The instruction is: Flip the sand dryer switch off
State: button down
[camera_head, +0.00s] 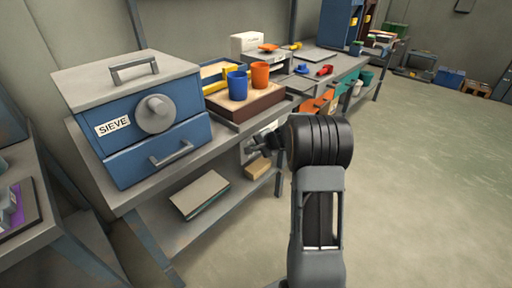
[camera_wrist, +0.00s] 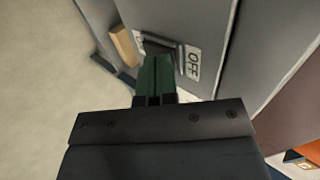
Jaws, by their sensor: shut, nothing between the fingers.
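The sand dryer (camera_wrist: 215,25) is a grey box with a flat panel face in the wrist view. A dark switch (camera_wrist: 180,54) sits on it beside a white OFF label (camera_wrist: 193,64). Another pale label is mostly hidden on the switch's other side. My gripper (camera_wrist: 155,62) has its green fingers shut and empty. The fingertips are right at the switch and cover part of it; I cannot tell whether they touch it. In the head view my gripper (camera_head: 262,141) is at the bench's front side, before a pale panel (camera_head: 252,150), and my wrist hides much there.
A blue sieve box (camera_head: 150,115) stands on the bench at left. Blue (camera_head: 237,86) and orange (camera_head: 260,75) cups stand on a brown tray (camera_head: 245,110). A tan block (camera_head: 258,168) lies on the lower shelf. The floor at right is clear.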

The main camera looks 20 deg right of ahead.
jog(key=shift+r+p, duration=0.4)
jog(key=shift+r, duration=0.35)
jog(key=p+v, duration=0.1)
jog(key=v, duration=1.2)
jog(key=shift+s, duration=0.2)
jog(key=shift+f, duration=0.1)
